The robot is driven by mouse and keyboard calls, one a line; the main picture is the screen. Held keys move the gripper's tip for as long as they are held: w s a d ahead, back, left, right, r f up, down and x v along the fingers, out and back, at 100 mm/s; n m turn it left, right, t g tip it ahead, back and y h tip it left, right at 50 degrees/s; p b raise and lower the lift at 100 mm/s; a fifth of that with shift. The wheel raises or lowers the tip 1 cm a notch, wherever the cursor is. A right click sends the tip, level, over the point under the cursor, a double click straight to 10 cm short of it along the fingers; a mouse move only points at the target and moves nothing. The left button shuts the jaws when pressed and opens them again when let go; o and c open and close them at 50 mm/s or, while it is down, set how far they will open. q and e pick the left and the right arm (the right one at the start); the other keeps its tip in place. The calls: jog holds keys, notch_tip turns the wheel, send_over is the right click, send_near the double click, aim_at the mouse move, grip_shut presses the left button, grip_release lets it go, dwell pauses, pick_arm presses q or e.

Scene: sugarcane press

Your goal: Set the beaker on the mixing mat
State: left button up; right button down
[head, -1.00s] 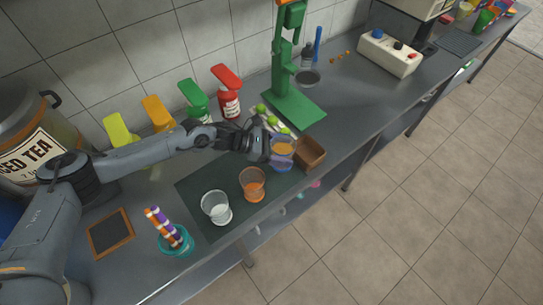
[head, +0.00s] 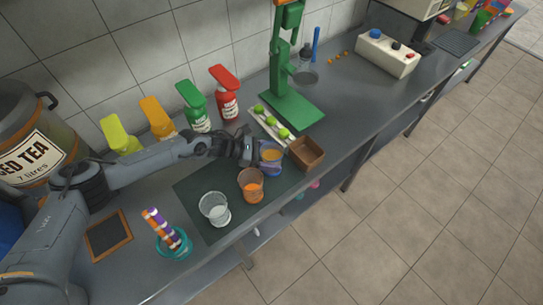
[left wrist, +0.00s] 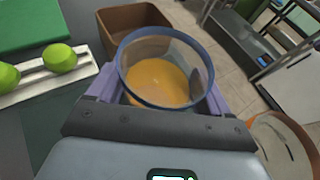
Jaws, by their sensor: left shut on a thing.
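A clear blue-rimmed beaker (head: 270,158) with orange liquid is at the right end of the dark mixing mat (head: 222,182). My left gripper (head: 254,152) is shut on its side. In the left wrist view the beaker (left wrist: 160,72) is upright or nearly so between the gripper's fingers (left wrist: 158,98). I cannot tell whether its base touches the mat. An orange-tinted beaker (head: 251,186) and a clear beaker (head: 215,208) stand on the mat to its left. My right gripper is not in view.
A brown wooden box (head: 305,153) stands close to the right of the held beaker. A white tray with limes (head: 270,124) and a green press (head: 291,105) are behind. A teal cup with striped straws (head: 174,245) stands front left.

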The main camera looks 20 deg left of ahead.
pick_arm(q)
jog(key=shift+f, duration=0.15)
jog(key=o, duration=1)
jog(key=shift+r, duration=0.3)
jog(key=shift+a, duration=0.4)
jog(key=v, duration=1.1)
jog(key=shift+r, duration=0.2)
jog(key=shift+s+r, duration=0.1)
